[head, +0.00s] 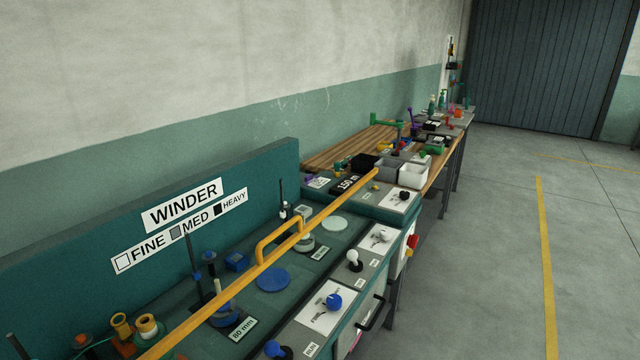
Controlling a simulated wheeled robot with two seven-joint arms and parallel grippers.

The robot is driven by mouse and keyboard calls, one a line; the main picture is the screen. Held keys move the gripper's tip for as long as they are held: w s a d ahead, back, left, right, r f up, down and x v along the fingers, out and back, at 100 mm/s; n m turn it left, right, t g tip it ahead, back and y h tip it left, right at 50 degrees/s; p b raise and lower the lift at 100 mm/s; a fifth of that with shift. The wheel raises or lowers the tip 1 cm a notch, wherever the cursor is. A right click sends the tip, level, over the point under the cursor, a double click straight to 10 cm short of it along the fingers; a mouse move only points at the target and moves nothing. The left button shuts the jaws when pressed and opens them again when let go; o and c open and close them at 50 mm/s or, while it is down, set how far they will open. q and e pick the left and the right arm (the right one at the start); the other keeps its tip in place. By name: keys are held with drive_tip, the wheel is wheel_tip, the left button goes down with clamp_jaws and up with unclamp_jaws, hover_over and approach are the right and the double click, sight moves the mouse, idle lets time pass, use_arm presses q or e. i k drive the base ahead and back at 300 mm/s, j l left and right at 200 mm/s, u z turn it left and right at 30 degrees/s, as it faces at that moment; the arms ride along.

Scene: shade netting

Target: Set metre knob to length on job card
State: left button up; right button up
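A dark card or display (348,185) reading what looks like "150 m" stands at the far end of the green winder bench. I cannot tell whether it is the job card. Three knobs sit on white plates along the bench's right edge: a blue knob (333,301) nearest, a white knob (380,236) in the middle and a black knob (402,196) farthest. Their scale marks are too small to read, so I cannot tell which is the metre knob or where any points. Neither gripper is in view.
A yellow bar (210,307) with a raised handle crosses above the winder bench (345,255). A sign (183,205) reads WINDER. Grey and white bins (413,176) and a wooden bench stand beyond. The floor (480,270) to the right is clear.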

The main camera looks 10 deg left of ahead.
sight(404, 195)
drive_tip(key=i+l+u, duration=0.35)
drive_tip(key=i, duration=0.2)
drive_tip(key=i+l+u, duration=0.35)
drive_tip(key=i+l, duration=0.2)
drive_tip(key=i+l+u, duration=0.35)
drive_tip(key=l, duration=0.35)
